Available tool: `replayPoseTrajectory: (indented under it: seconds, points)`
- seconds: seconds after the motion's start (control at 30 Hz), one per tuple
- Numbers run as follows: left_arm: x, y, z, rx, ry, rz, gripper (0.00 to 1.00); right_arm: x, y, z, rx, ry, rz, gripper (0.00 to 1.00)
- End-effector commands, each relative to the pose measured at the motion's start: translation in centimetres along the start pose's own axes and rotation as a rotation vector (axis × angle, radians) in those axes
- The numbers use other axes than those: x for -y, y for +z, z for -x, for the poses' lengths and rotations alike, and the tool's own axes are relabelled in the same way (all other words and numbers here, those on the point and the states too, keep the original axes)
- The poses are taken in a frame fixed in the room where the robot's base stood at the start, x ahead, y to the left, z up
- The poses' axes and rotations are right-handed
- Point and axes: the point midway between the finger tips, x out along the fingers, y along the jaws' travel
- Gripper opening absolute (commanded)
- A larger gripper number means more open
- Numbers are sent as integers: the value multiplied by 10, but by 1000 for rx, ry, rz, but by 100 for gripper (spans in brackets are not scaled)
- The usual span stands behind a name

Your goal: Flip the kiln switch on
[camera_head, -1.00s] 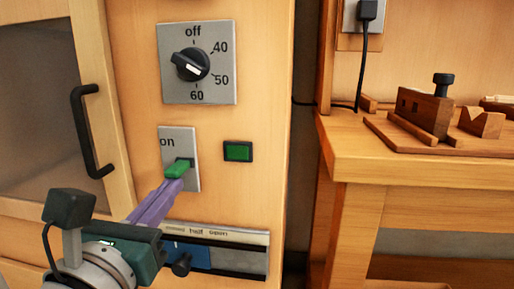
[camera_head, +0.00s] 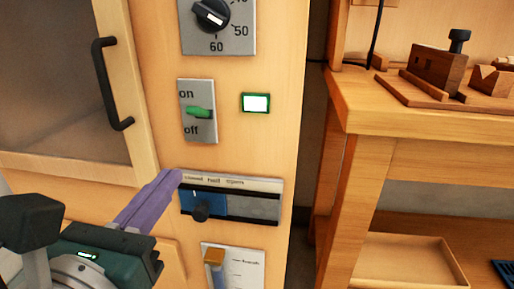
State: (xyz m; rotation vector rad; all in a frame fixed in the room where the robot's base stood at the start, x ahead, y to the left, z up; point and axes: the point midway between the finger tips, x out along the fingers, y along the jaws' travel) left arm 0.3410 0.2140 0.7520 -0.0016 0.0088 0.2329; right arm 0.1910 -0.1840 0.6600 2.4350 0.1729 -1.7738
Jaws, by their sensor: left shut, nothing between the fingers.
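The kiln switch (camera_head: 200,112) is a green lever on a grey plate, with "on" above and "off" below. The lever sticks out between the two labels, and its exact tilt is hard to judge. The indicator lamp (camera_head: 256,103) to its right glows white in a green frame. My left gripper (camera_head: 172,181) is shut and empty, its purple fingers together, below and left of the switch plate and apart from the lever. The fingertips are near the left end of the slider panel. My right gripper is not in view.
A dial (camera_head: 211,15) sits above the switch. A black door handle (camera_head: 112,84) stands out at left. A wooden bench (camera_head: 430,115) is at right.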

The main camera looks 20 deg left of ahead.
Motion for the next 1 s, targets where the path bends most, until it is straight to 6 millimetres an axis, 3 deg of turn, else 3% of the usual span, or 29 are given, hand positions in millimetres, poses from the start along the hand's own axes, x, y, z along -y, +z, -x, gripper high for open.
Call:
replayPoseTrajectory:
  seconds: [0.1, 0.27, 0.8, 0.87, 0.97, 1.0]
  points:
    - [0, 4, 18, -2, -1, -1, 0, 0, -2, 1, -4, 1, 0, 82]
    - [0, 7, 30, 0, 0, 0, 0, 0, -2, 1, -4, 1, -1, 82]
    - [0, 8, 31, 1, -1, -2, 0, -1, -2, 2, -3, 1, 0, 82]
    - [3, 16, 31, 4, -17, -24, 0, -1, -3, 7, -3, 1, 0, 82]
    - [20, 49, 30, 25, -102, -144, 0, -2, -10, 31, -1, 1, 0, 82]
    - [32, 68, 30, 40, -160, -231, 0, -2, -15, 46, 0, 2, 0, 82]
